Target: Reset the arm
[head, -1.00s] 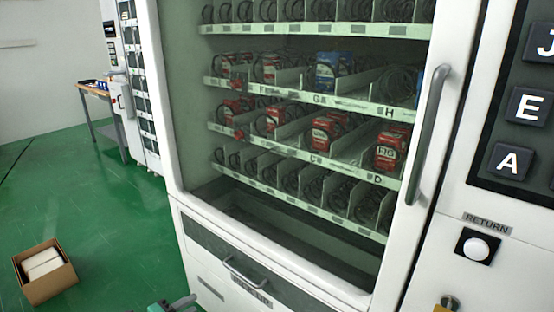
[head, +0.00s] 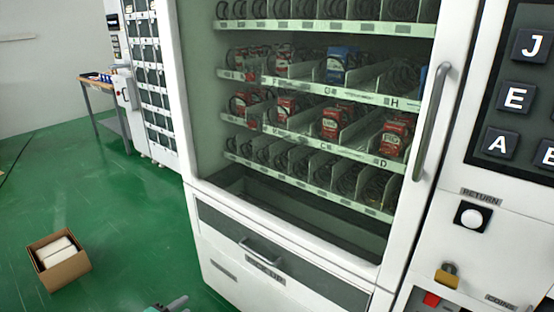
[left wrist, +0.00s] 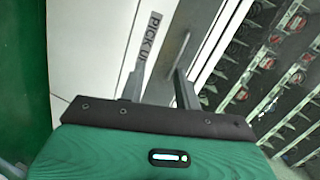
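The white vending machine (head: 385,258) fills the middle of the head view. Its glass front shows shelves with red and blue boxes. A pick-up drawer with a grey handle (head: 262,249) is in its lower front and looks closed. My left gripper (left wrist: 158,78) shows two separated dark fingers with nothing between them, in front of the white panel marked PICK UP (left wrist: 150,38). In the head view only a small part of the left gripper (head: 170,306) shows at the bottom edge. My right gripper is in neither view.
A keypad with lettered keys (head: 515,97), a return button (head: 471,216) and a padlock (head: 448,274) are at the right. An open cardboard box (head: 60,262) stands on the green floor at the left. A table (head: 96,84) stands behind. The floor between is clear.

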